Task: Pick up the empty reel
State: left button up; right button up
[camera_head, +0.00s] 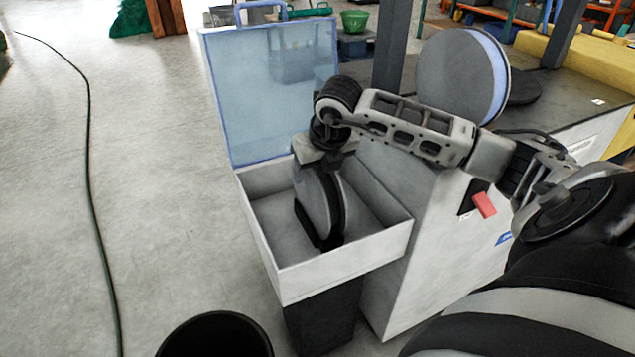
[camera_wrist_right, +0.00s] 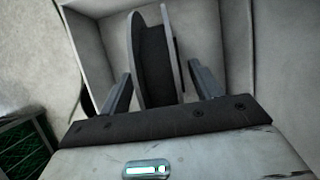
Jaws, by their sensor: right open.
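The empty reel (camera_head: 318,203), grey-sided with a dark core, stands upright on edge inside an open grey box (camera_head: 345,270). My right gripper (camera_head: 324,158) is directly above the reel, pointing down, and partly hides its top. In the right wrist view the reel (camera_wrist_right: 150,45) sits between the two fingers of the open right gripper (camera_wrist_right: 162,88). A gap shows on each side, so the fingers do not appear to grip it. My left gripper is not in view.
The box's bluish clear lid (camera_head: 270,90) stands raised at the back. A larger reel with a pale blue rim (camera_head: 462,75) stands on the dark counter to the right. A black bin (camera_head: 215,335) is in front. A cable (camera_head: 90,180) lies on open floor at left.

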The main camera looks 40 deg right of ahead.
jog(key=shift+w+f, duration=0.2)
jog(key=shift+f, duration=0.5)
jog(key=shift+w+d+f, duration=0.1)
jog(key=shift+w+f, duration=0.05)
jog(key=shift+f, duration=0.15)
jog(key=shift+c, duration=0.3)
grip_shut()
jog(key=shift+r, duration=0.1)
